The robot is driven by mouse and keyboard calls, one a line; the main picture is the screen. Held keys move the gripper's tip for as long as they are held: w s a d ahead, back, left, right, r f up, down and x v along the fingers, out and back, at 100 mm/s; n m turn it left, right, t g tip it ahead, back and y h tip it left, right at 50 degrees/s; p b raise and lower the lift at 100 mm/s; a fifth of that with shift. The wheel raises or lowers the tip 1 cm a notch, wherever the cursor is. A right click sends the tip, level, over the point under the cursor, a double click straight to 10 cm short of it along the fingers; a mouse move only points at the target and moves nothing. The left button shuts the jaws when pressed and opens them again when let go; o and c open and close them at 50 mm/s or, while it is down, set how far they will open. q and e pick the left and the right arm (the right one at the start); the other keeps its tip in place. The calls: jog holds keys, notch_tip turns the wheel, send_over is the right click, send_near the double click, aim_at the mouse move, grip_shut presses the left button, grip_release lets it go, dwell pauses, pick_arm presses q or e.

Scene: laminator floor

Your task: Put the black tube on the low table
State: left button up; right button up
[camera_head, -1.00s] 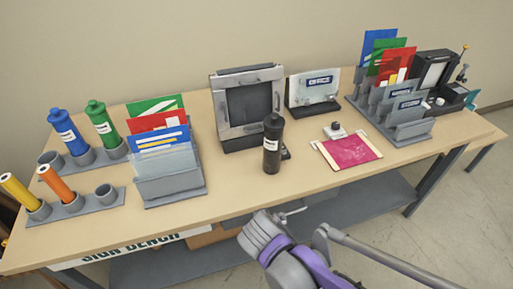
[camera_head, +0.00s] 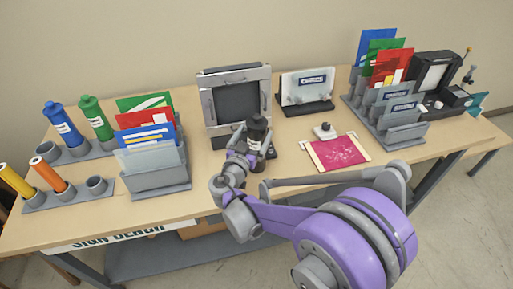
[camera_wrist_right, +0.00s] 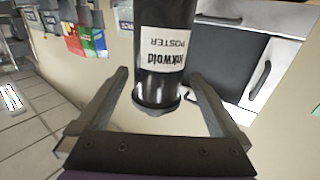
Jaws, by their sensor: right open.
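The black tube (camera_head: 257,133) stands upright on the bench in front of the grey framed machine, with its lower part partly hidden by my gripper. In the right wrist view the black tube (camera_wrist_right: 160,60) shows a white label reading "inkwold POSTER" and sits between the open fingers. My right gripper (camera_head: 245,150) is at the tube; in the right wrist view the fingers (camera_wrist_right: 158,92) are open on either side of it, with gaps visible. My left gripper is not in view. I cannot make out for certain which surface is the low table.
The bench (camera_head: 290,170) holds a grey machine (camera_head: 237,100), a folder rack (camera_head: 158,180), a tube holder (camera_head: 68,197) with coloured tubes, a pink sheet (camera_head: 338,153) and a right-hand rack (camera_head: 405,135). A grey shelf (camera_head: 165,258) lies under the bench.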

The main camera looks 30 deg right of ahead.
jog(key=x, duration=0.4)
jog(key=shift+w+d+p, duration=0.2)
jog(key=shift+d+p, duration=0.1)
jog(key=shift+d, duration=0.1)
jog(key=shift+w+d+f, duration=0.1)
jog(key=shift+w+d, duration=0.1)
jog(key=shift+w, duration=0.1)
jog(key=shift+s, duration=0.15)
jog(key=shift+c, duration=1)
grip_shut()
